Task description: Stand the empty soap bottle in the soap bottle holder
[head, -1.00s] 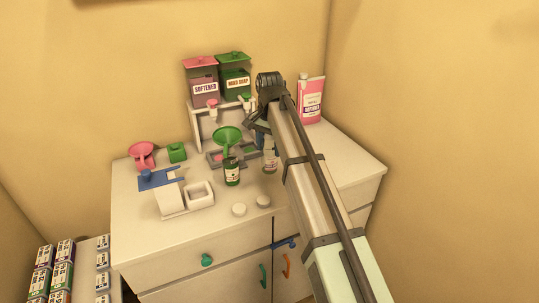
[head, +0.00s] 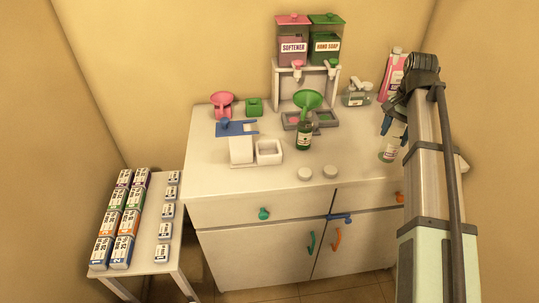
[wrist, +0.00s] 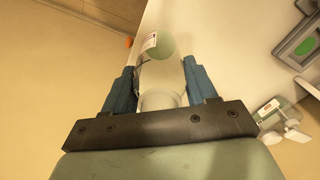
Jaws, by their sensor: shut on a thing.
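My gripper (head: 392,130) is at the right end of the white cabinet, its blue fingers shut on a clear bottle (head: 388,156). The bottle hangs below the fingers with a small label and greenish bottom. In the wrist view the bottle (wrist: 158,45) is between the fingers (wrist: 160,85), seen from above, its bottom toward the cabinet top. I cannot tell whether it touches the top. A grey tray (head: 325,123) with pink and green pads lies left of my gripper, below the dispensers. I cannot tell for certain which object is the soap bottle holder.
Softener (head: 293,47) and hand soap (head: 327,46) dispensers are behind. Two white caps (head: 305,174) lie in front.

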